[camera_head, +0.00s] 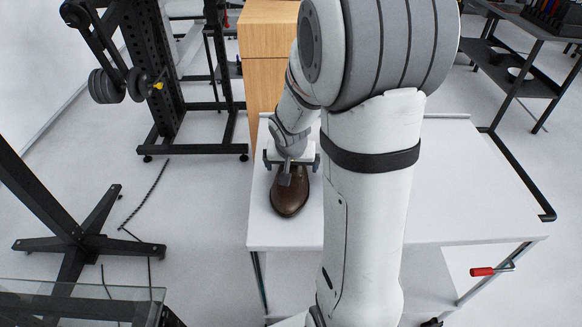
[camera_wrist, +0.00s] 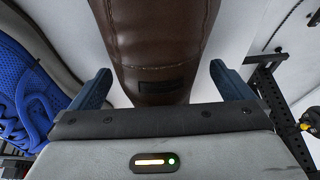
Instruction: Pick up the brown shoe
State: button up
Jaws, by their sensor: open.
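The brown shoe (camera_head: 289,197) lies on the white table (camera_head: 280,236) near its left end, toe pointing to the table's front edge. In the wrist view the brown leather shoe (camera_wrist: 155,45) fills the top middle, with a dark patch on it. My gripper (camera_head: 291,166) is over the far end of the shoe in the head view. In the wrist view my gripper (camera_wrist: 160,85) is open, with one blue finger on each side of the shoe and a gap at each side. My gripper hides part of the shoe in the head view.
A blue shoe (camera_wrist: 28,85) lies close to the left finger in the wrist view; my arm hides that area in the head view. A wooden cabinet (camera_head: 262,65) stands behind the table. A black weight rack (camera_head: 185,90) stands to the left.

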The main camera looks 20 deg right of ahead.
jog(key=shift+w+d+f, duration=0.1)
jog(key=shift+w+f, duration=0.05)
jog(key=shift+f, duration=0.35)
jog(key=shift+c, duration=0.6)
jog(key=c, duration=1.1)
jog(key=shift+r, duration=0.1)
